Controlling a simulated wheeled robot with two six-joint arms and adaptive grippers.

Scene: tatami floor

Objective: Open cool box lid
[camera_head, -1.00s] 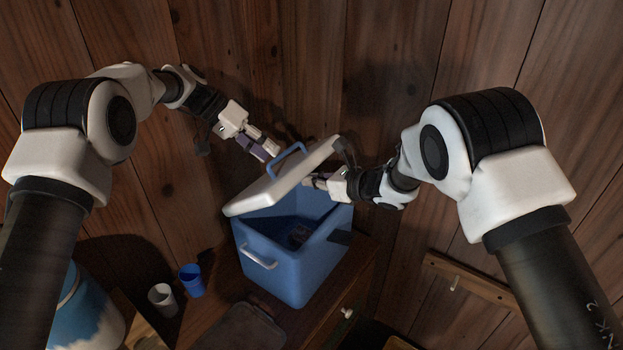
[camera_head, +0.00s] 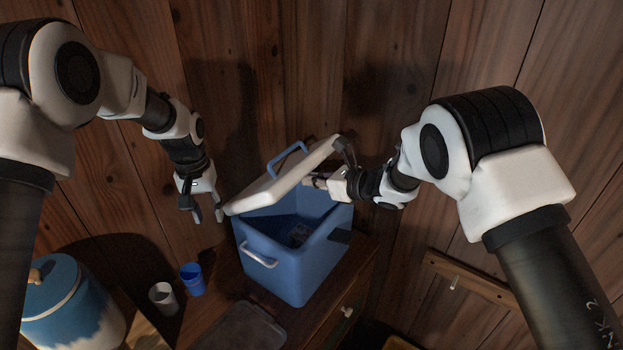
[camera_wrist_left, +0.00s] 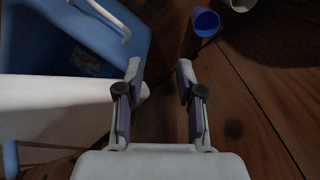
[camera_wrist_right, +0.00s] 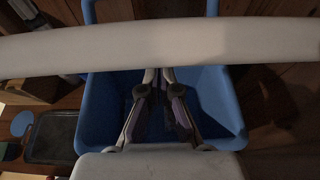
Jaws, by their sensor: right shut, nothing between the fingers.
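The blue cool box (camera_head: 290,265) stands on a wooden cabinet, with a pale handle on its front. Its white lid (camera_head: 275,188) with a blue handle (camera_head: 287,160) is raised and tilted, showing part of the dark inside. My right gripper (camera_head: 312,181) is shut and empty at the right side, under the raised lid edge. In the right wrist view the lid (camera_wrist_right: 200,42) crosses above the fingertips, with the box (camera_wrist_right: 225,105) behind. My left gripper (camera_head: 208,217) is open and empty, left of the lid's lower edge. In the left wrist view the lid edge (camera_wrist_left: 60,100) lies beside its fingers.
A blue cup (camera_head: 193,279) and a white cup (camera_head: 163,299) stand left of the box. A blue and white lidded jar (camera_head: 65,300) is at lower left. A dark tray (camera_head: 243,328) lies in front of the box. The wooden wall is close behind.

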